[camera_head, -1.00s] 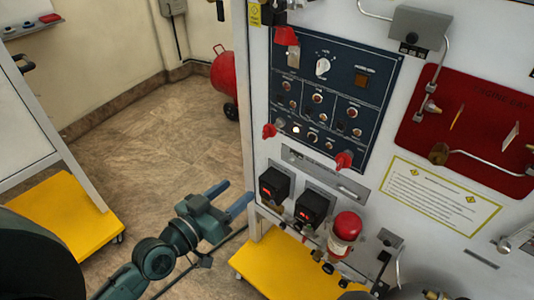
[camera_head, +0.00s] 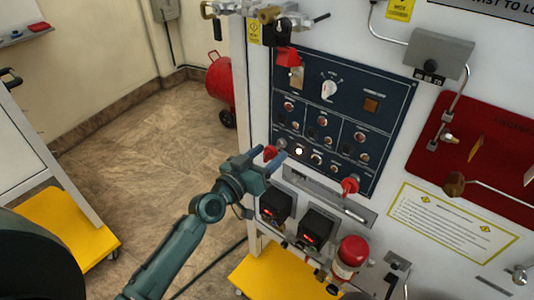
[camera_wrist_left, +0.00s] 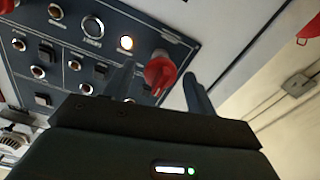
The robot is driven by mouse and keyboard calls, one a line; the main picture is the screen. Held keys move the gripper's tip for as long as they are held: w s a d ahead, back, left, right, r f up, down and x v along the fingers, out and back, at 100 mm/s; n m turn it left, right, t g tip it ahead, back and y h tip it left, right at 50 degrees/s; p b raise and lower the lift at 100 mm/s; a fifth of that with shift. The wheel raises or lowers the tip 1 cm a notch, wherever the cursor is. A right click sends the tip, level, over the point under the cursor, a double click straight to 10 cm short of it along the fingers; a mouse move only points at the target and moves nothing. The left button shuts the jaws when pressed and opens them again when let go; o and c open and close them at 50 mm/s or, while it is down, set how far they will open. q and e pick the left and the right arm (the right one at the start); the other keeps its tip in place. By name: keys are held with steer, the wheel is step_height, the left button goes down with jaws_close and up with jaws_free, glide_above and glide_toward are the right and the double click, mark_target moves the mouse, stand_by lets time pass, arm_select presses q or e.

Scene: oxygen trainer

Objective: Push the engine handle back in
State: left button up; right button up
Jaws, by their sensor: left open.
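A red handle (camera_head: 270,152) sticks out at the lower left corner of the dark blue control panel (camera_head: 345,85). A second red handle (camera_head: 349,186) sits at the panel's lower right. I cannot tell from a label which one is the engine handle. My left gripper (camera_head: 271,160) is open at the left red handle. In the left wrist view this red handle (camera_wrist_left: 160,72) shows between the two spread fingers of the gripper (camera_wrist_left: 160,85). I cannot tell whether a finger touches it. My right gripper is not in view.
A red guard (camera_head: 287,55) hangs near the panel's top left. Two black boxes (camera_head: 316,226) with red displays and a red-topped cylinder (camera_head: 351,252) lie below. A yellow base plate (camera_head: 270,272) juts out at floor level.

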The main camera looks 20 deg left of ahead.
arm_select(q)
steer(key=shift+w+d, duration=0.1)
steer(key=shift+w, duration=0.05)
jaws_close()
stand_by(0.6)
